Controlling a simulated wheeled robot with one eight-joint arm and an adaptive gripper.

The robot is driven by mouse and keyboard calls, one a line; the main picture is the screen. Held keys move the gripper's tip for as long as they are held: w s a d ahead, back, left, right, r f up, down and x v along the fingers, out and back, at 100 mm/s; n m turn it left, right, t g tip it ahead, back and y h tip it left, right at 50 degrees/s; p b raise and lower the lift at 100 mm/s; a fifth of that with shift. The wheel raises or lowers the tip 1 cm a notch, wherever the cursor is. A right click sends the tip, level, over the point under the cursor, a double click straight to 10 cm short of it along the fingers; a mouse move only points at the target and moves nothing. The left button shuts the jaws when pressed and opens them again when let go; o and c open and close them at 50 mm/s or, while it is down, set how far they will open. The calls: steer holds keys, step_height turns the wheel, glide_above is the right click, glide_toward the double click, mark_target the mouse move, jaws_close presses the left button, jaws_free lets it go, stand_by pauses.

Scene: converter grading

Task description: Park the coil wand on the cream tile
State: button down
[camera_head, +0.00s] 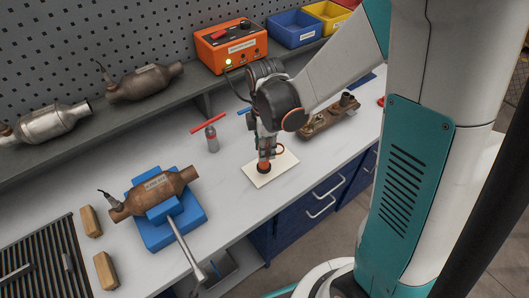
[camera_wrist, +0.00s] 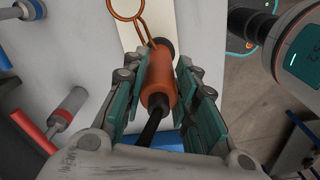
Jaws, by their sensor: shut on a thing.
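The coil wand (camera_wrist: 158,80) has an orange grip, a copper ring and a black cable. My gripper (camera_wrist: 162,66) is shut on its orange grip, one finger on each side. In the head view my gripper (camera_head: 267,143) points down over the cream tile (camera_head: 286,163), and the wand (camera_head: 264,160) is over the tile's left-middle part. The copper ring sticks out to the right there. I cannot tell whether the wand touches the tile. In the wrist view the tile (camera_wrist: 131,38) shows behind the ring and is partly hidden by the wand.
A rusty manifold (camera_head: 330,118) lies right of the tile. A converter (camera_head: 155,192) sits in a blue cradle (camera_head: 182,222). The orange power box (camera_head: 231,48) stands on the shelf behind.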

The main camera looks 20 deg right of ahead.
steer(key=shift+f+b, duration=0.3)
steer(key=shift+f, duration=1.25)
steer(key=shift+f, duration=0.15)
steer(key=c, duration=1.3)
jaws_free()
